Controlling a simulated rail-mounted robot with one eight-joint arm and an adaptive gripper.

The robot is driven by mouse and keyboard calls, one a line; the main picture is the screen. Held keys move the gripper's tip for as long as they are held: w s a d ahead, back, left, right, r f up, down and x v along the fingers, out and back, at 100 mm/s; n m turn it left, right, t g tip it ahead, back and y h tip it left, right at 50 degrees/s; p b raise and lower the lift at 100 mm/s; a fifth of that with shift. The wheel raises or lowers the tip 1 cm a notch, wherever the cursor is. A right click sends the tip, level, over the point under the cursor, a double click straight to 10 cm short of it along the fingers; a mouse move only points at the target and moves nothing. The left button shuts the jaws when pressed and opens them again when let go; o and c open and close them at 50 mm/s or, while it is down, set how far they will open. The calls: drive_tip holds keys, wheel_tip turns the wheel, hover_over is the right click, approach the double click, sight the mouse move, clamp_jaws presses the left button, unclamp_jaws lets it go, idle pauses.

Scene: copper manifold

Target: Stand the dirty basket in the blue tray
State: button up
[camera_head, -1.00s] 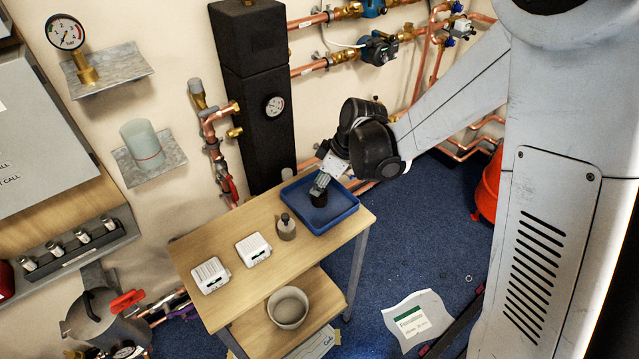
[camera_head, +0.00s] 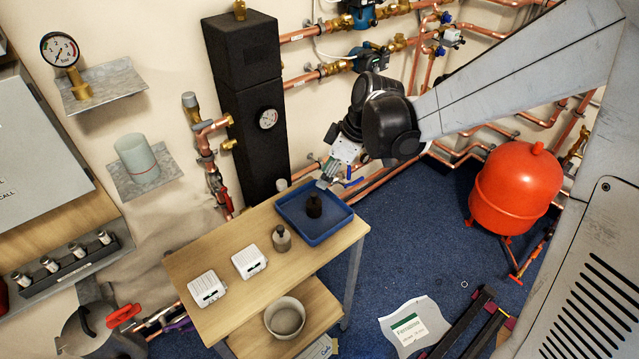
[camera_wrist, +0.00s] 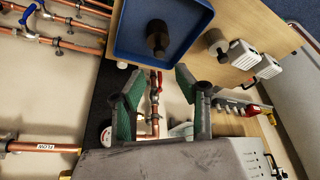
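A dark, nearly black basket (camera_head: 314,206) with a narrow top stands upright inside the blue tray (camera_head: 337,232) on the wooden table. The wrist view also shows the basket (camera_wrist: 157,38) in the tray (camera_wrist: 128,49), seen at an angle. My gripper (camera_head: 324,182) is just beyond the tray's back edge, clear of the basket. In the wrist view its two green-padded fingers (camera_wrist: 155,82) are spread apart with nothing between them.
A grey-brown jar (camera_head: 281,238) and two white boxes (camera_head: 207,289) (camera_head: 249,261) stand on the table left of the tray. A pale tub (camera_head: 285,318) is on the lower shelf. A black column (camera_head: 262,150) and copper pipes line the wall behind. A red vessel (camera_head: 516,185) stands right.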

drive_tip(key=s+d+r+m+t+h, duration=0.2)
drive_tip(key=s+d+r+m+t, duration=0.1)
drive_tip(key=s+d+r+m, duration=0.6)
drive_tip(key=s+d+r+m+t+h, duration=0.2)
drive_tip(key=s+d+m, duration=0.3)
drive_tip(key=s, duration=0.6)
drive_tip(key=shift+s+d+r+t, duration=0.2)
drive_tip(key=shift+s+r+t, duration=0.1)
drive_tip(key=shift+s+r, duration=0.15)
